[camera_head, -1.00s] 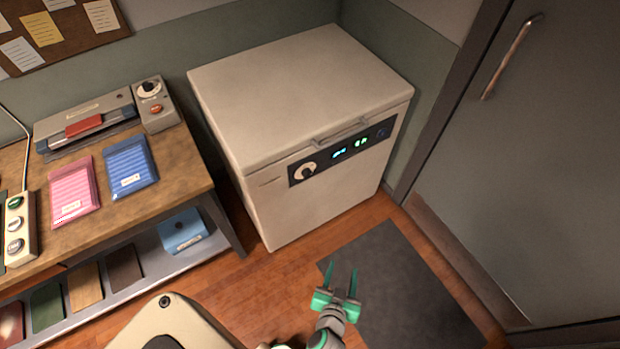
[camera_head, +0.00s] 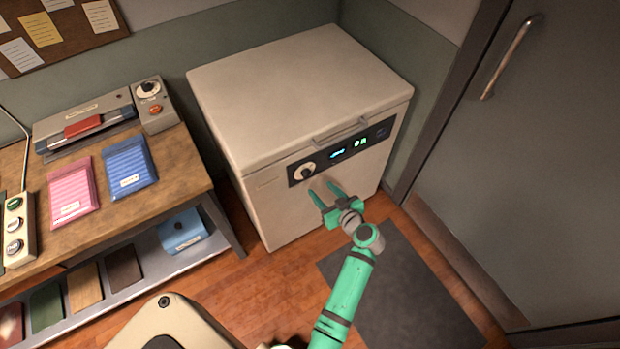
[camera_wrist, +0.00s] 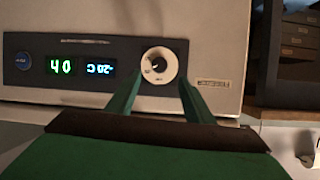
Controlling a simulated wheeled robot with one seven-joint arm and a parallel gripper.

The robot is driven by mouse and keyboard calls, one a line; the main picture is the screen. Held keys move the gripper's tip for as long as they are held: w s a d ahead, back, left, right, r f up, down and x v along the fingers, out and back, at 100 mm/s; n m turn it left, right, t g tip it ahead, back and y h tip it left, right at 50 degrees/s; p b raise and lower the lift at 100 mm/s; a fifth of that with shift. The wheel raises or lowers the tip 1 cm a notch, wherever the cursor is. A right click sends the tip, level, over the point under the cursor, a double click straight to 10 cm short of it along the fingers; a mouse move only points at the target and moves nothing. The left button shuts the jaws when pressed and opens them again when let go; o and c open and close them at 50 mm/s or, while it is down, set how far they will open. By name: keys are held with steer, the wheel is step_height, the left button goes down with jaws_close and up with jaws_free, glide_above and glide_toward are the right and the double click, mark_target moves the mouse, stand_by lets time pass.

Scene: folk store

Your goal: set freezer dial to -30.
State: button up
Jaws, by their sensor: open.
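The white chest freezer (camera_head: 280,90) stands against the back wall with its lid closed. Its dark front panel holds a round white dial (camera_head: 305,172) with a dark centre, left of lit displays (camera_head: 349,148). In the wrist view the dial (camera_wrist: 159,65) sits just beyond and between my fingertips, and the displays (camera_wrist: 80,68) appear upside down, one seeming to read -20 C. My gripper (camera_head: 323,190) is open and empty, in front of the freezer just below and right of the dial in the head view. I see no contact with the dial.
A wooden bench (camera_head: 185,180) with pink and blue packets and a laminator-like device stands left. A grey door (camera_head: 530,150) is at the right. A dark mat (camera_head: 420,290) lies on the wooden floor. The freezer's lid handle (camera_head: 341,131) juts out above the panel.

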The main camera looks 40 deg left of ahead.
mark_target(308, 176)
steer(key=x, duration=1)
steer(key=shift+f, duration=0.1)
steer(key=shift+d, duration=0.1)
steer(key=c, duration=1.1)
